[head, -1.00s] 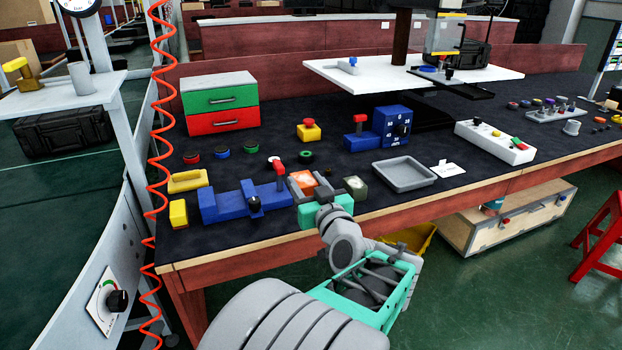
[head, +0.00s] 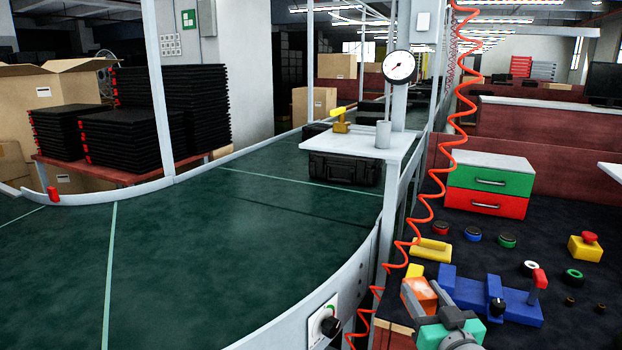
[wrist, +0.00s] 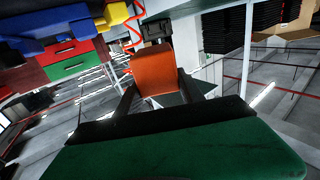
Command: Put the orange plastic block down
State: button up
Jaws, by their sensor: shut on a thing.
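The orange plastic block (head: 420,294) is in my gripper (head: 437,312) at the bottom right of the head view, near the left front of the workbench. In the wrist view the orange block (wrist: 154,74) sits between the two dark fingers of my gripper (wrist: 160,96), which is shut on it. The block appears held in the air. Part of my gripper is cut off at the bottom of the head view.
The green curved conveyor (head: 230,240) fills the left and middle and is largely bare. A red coiled hose (head: 432,175) hangs between conveyor and bench. A white shelf (head: 350,146) with a yellow-handled item stands beyond. A blue fixture (head: 470,294) lies beside the gripper.

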jog(key=w+a+r+n+y+p, duration=0.1)
jog(key=a+n+y, duration=0.1)
jog(key=a, duration=0.4)
jog(key=w+a+n+y, duration=0.1)
jog(key=a+y, duration=0.2)
jog(key=a, duration=0.4)
notch_tip(320, 180, up, 8)
jog(key=w+p, duration=0.3)
jog(key=p, duration=1.7)
jog(key=s+d+f+m+h+b, duration=0.2)
jog(key=d+f+h+b, duration=0.25)
jog(key=d, duration=0.55)
jog(key=s+d+f+m+h+b, duration=0.25)
jog(key=d+b, duration=0.35)
jog(key=d, duration=0.4)
jog(key=s+d+m+g+h+b, duration=0.2)
jog(key=s+d+m+h+b, duration=0.3)
jog(key=s+d+b, duration=0.5)
jog(key=shift+s+d+r+g+h, duration=0.3)
jog(key=shift+s+d+h, duration=1.25)
jog(key=shift+d, duration=1.55)
